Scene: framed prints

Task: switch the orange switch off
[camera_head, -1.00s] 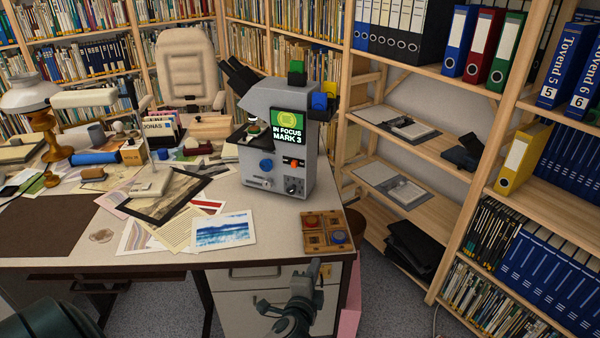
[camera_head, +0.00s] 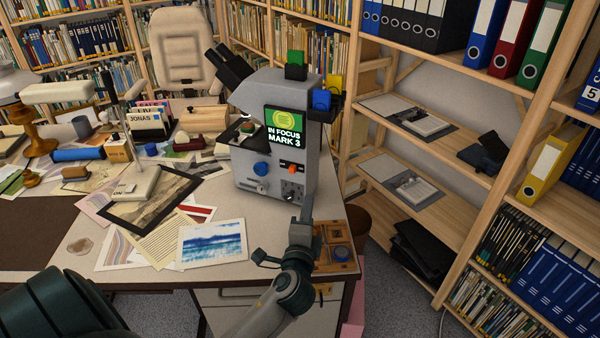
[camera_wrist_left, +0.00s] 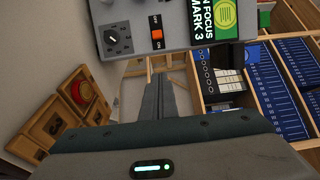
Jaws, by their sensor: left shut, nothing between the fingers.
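The orange switch (camera_head: 291,168) is on the front of the grey microscope (camera_head: 250,180), below the green "IN FOCUS MARK 3" screen (camera_head: 285,125). In the left wrist view the orange switch (camera_wrist_left: 156,34) sits on a black plate between small labels, above the fingers in the picture. My left gripper (camera_head: 306,203) is shut and empty, in front of and below the microscope's right lower side, apart from the switch. Its closed fingers (camera_wrist_left: 165,84) point toward the microscope in the wrist view. My right gripper is not in view.
A black dial panel (camera_head: 292,190) is below the switch and a blue knob (camera_head: 261,169) to its left. A wooden button panel (camera_head: 336,254) lies at the desk's right corner, partly behind my arm. Prints (camera_head: 212,243) cover the desk to the left. Shelves stand right.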

